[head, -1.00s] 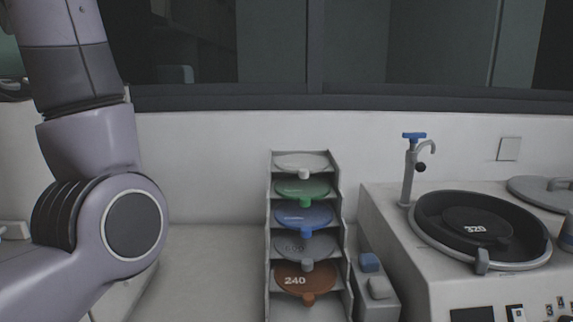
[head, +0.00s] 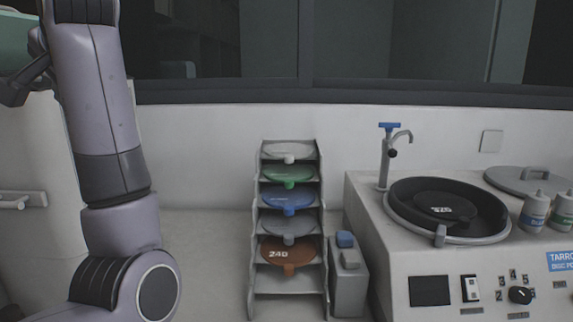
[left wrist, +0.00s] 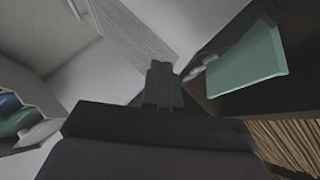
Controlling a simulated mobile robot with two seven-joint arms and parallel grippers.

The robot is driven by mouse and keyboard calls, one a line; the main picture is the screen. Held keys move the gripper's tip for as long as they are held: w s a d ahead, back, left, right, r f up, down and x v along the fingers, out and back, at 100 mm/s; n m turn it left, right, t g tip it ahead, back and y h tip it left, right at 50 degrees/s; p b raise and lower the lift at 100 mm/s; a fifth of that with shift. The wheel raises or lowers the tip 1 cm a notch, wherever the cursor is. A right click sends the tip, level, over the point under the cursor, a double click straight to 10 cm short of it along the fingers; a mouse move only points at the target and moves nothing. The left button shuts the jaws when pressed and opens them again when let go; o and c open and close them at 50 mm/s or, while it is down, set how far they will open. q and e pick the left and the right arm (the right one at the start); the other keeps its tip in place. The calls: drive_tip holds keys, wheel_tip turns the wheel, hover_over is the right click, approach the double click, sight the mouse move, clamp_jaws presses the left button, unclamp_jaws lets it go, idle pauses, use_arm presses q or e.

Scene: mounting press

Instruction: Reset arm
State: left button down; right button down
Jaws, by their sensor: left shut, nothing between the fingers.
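My left arm (head: 100,110) rises along the left side of the head view, bent at a large joint near the bottom edge. My left gripper (left wrist: 163,72) shows in the left wrist view with its two dark fingers together and nothing between them. It points toward pale wall surfaces, and I see no contact with anything. A dark part at the far left edge of the head view may belong to this gripper, but I cannot tell. My right arm and gripper are in neither view.
A tiered rack (head: 254,235) holds several coloured discs against the back wall. A pale green panel (left wrist: 250,62) is near the gripper in the left wrist view.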

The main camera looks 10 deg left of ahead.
use_arm(q)
wheel_tip(320, 180, down, 19)
drive_tip(key=w+h, duration=0.1)
drive_tip(key=w, duration=0.1)
drive_tip(key=s+d+f+h, duration=0.1)
drive_tip(key=s+d+f, duration=0.1)
drive_tip(key=f, duration=0.6)
drive_tip(key=s+d+f+h, duration=0.2)
drive_tip(key=s+f, duration=0.3)
drive_tip(key=f, duration=0.3)
drive_tip(key=s+d+f+h, duration=0.1)
drive_tip(key=s+f, duration=0.3)
drive_tip(key=f, duration=0.5)
drive_tip(key=shift+s+d+g, duration=0.25)
drive_tip(key=shift+d+g, duration=0.05)
drive_tip(key=shift+d, duration=0.55)
drive_tip(key=s+d+f+g+h, duration=0.2)
drive_tip(key=s+d+f+h, duration=0.15)
drive_tip(key=s, duration=0.55)
drive_tip(key=s+d+f+g+h, duration=0.15)
drive_tip(key=s+d+f, duration=0.35)
drive_tip(key=s, duration=0.5)
drive_tip(key=w+d+f+t+h, duration=0.2)
drive_tip(key=w+f+t, duration=0.5)
drive_tip(key=f, duration=0.2)
drive_tip(key=shift+w+d+t, duration=0.15)
drive_tip(key=shift+d+t, duration=0.2)
drive_tip(key=shift+d, duration=0.05)
drive_tip(key=shift+f, duration=0.1)
